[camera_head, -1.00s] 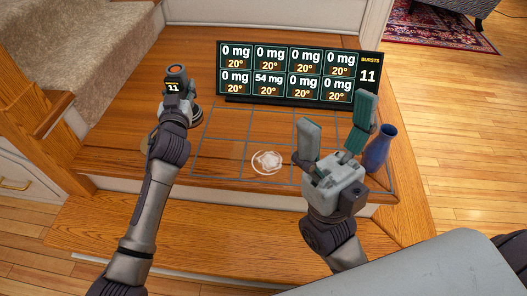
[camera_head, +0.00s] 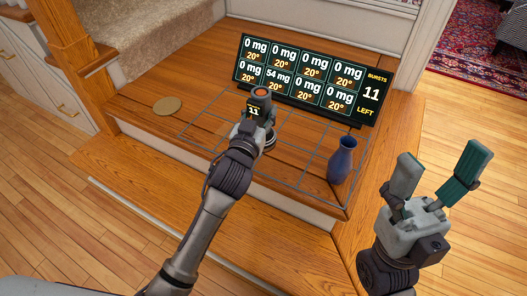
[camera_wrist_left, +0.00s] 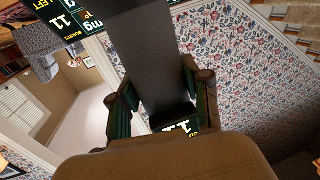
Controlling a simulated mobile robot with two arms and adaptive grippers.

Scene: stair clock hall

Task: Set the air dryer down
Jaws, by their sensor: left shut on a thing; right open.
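The air dryer (camera_head: 259,103) is a dark upright device with an orange-ringed top and a small display reading 11. My left gripper (camera_head: 252,126) is shut on it, over the grid (camera_head: 300,176) drawn on the wooden landing. In the left wrist view the dryer (camera_wrist_left: 165,65) is a broad dark body between the fingers of my left gripper (camera_wrist_left: 162,108). The gripper hides its lower part, so I cannot tell whether it touches the wood. My right gripper (camera_head: 438,178) is open and empty, to the right of the landing.
A dark blue vase (camera_head: 342,160) stands on the grid's right side. A black display board (camera_head: 310,79) with mg and degree readings and "11 bursts left" stands behind the grid. A round tan disc (camera_head: 167,105) lies at left. The landing's front edge drops to a lower step (camera_head: 270,245).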

